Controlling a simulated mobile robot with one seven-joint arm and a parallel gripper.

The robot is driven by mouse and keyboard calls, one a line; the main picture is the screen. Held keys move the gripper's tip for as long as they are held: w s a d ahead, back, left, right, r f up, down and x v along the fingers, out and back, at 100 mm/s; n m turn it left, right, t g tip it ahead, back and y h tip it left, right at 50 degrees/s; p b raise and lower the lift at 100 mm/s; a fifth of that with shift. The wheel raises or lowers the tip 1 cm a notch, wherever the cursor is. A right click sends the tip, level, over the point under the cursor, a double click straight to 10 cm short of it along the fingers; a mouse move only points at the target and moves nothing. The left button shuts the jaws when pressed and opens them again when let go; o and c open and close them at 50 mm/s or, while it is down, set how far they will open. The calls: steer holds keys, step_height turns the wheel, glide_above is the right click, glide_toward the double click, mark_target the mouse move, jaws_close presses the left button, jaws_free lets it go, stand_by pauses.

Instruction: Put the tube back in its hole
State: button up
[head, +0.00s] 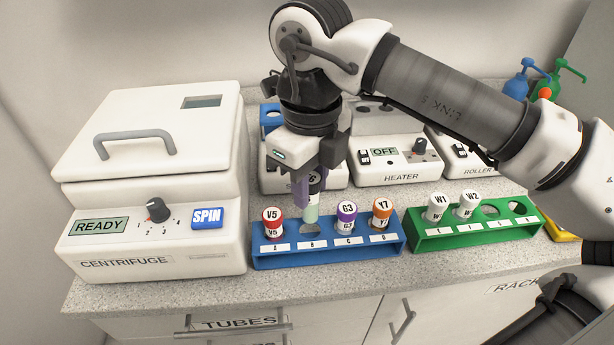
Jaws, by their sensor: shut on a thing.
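My gripper (312,182) is shut on a tube (311,208) with a dark cap and a pale green body. The label on the cap is partly hidden by the fingers. The tube is close to upright, with its lower end right over hole B of the blue rack (330,253). The dark opening of hole B (314,229) shows around and below the tube's end; I cannot tell whether the tip has entered it. Red tube V5 (272,220) stands in A, purple tube G3 (346,215) in C, and orange tube Y7 (381,211) in D.
A green rack (478,236) to the right holds white tubes W1 (436,206) and W2 (467,204), with two empty holes. A centrifuge (155,200) stands close on the left. The heater (397,160) and roller (460,158) stand behind. Pump bottles (522,78) are at back right.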

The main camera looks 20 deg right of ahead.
mark_target(310, 214)
steer(key=shift+f+b, duration=0.35)
steer(key=shift+f, duration=0.4)
steer(key=shift+f+b, duration=0.3)
steer(key=shift+b, duration=0.35)
stand_by(0.6)
steer(key=shift+f+b, duration=2.1)
steer(key=shift+f, duration=0.15)
steer(key=o, duration=1.1)
step_height(310, 214, up, 14)
steer(key=p, duration=0.9)
